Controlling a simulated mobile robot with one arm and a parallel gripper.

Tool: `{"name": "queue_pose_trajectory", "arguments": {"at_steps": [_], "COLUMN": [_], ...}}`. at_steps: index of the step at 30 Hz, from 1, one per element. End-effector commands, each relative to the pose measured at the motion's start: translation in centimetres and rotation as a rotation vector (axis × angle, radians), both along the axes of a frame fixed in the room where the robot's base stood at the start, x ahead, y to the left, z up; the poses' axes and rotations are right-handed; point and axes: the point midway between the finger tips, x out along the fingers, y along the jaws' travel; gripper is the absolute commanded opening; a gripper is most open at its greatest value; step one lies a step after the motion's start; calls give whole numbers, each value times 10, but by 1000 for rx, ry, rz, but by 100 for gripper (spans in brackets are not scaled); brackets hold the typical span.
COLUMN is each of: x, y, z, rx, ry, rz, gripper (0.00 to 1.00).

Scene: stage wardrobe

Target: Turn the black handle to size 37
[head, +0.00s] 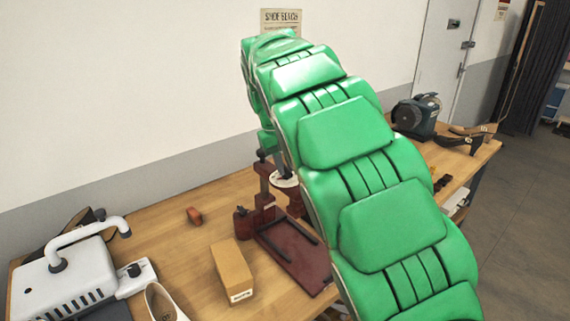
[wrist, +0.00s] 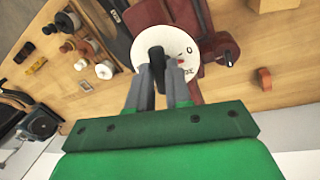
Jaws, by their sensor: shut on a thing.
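In the wrist view my gripper (wrist: 158,74) is shut on the black handle (wrist: 156,58), with one grey finger on each side of it. The handle lies across a white round dial (wrist: 180,37) with dark marks and a small red mark. The size numbers are partly covered or too small to read, so I cannot tell which size the handle points to. In the head view the dial (head: 284,181) shows as a white sliver on the dark red machine (head: 290,256); my green arm hides much of this spot and the handle.
The machine stands on a wooden bench (head: 175,245). A tan box (head: 231,272), a small red-brown block (head: 193,215) and a white machine with a curved pipe (head: 65,285) are to the left. A dark blue grinder (head: 417,115) stands at the back right.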

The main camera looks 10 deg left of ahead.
Motion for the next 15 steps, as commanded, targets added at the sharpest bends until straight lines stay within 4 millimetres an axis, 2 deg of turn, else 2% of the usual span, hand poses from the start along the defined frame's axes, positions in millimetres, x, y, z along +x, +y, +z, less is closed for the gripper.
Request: {"name": "queue_pose_trajectory", "arguments": {"at_steps": [15], "x": [2], "y": [2], "z": [-1], "rx": [-2], "ry": [3], "rz": [-491], "gripper": [0]}}
